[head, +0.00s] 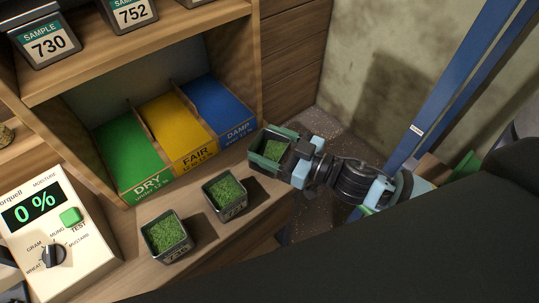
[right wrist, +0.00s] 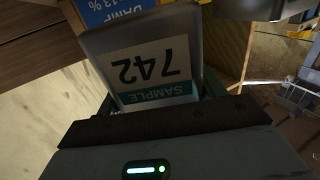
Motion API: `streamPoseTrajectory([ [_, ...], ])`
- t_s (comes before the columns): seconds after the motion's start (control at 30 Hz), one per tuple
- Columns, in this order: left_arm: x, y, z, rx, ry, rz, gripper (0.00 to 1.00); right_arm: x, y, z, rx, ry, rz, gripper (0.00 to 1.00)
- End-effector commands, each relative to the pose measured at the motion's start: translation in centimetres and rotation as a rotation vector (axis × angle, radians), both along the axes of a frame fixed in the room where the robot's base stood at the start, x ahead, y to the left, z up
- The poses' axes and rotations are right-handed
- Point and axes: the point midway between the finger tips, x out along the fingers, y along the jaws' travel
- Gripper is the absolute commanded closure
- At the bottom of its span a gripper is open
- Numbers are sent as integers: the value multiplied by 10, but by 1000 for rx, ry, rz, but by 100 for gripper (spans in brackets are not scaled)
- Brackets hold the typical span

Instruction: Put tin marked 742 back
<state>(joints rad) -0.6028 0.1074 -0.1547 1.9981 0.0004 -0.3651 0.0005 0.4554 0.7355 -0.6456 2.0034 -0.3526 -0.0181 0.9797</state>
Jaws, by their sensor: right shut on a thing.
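The tin marked 742 (right wrist: 150,68) fills the middle of the right wrist view, its label upside down there. In the head view the same tin (head: 276,150) holds green grain and is at the right end of the counter. My right gripper (head: 279,147) is shut on it, fingers along its sides. I cannot tell whether the tin touches the counter. Two more tins of green grain, one at the middle (head: 224,194) and one nearer (head: 166,237), stand on the counter. My left gripper is not in view.
Green DRY (head: 124,150), yellow FAIR (head: 178,125) and blue DAMP (head: 217,104) bays lie behind the counter. Tins marked 730 (head: 48,44) and 752 (head: 131,13) stand on the shelf above. A moisture meter (head: 45,220) reading 0 % is at left. Blue posts (head: 440,90) rise at right.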

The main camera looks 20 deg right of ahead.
Motion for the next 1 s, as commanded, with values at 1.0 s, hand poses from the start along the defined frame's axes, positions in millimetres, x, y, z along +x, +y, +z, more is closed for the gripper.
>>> streamPoseTrajectory([
  [1.0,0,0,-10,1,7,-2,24,0,0,-42,-2,-3,-1,23],
])
